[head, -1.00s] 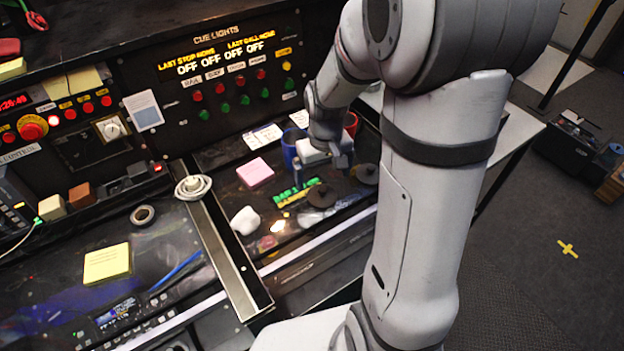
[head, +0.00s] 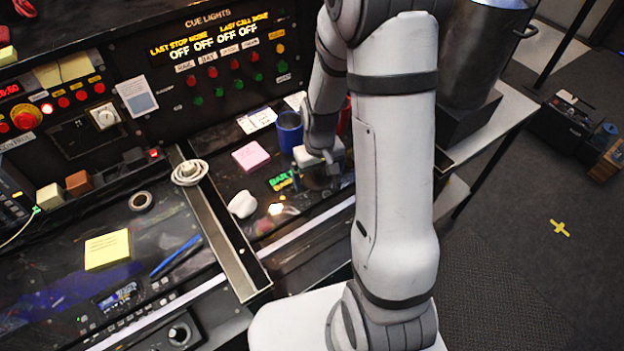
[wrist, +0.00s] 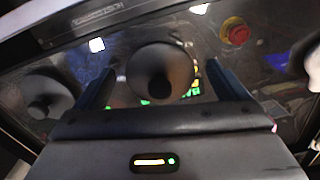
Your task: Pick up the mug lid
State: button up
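In the wrist view, a round dark mug lid (wrist: 180,62) with a black knob lies between the two fingers of my gripper (wrist: 160,72). The fingers are spread on either side of it, with gaps showing. A second dark lid (wrist: 40,85) lies to the left, outside the fingers. In the head view, my gripper (head: 324,176) is low over the desk beside the green lettering, and it and the arm hide most of the lids. A blue mug (head: 289,131) stands just behind my gripper, and a red mug (head: 345,116) is partly hidden by my arm.
A pink note pad (head: 250,156), a white lump (head: 242,204) and green lettering (head: 281,181) lie left of my gripper. A metal rail (head: 222,232) with a white coil (head: 189,172) divides the desk. The button panel (head: 225,75) rises behind.

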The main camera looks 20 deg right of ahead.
jog(key=c, duration=1)
jog(key=shift+o, duration=0.2)
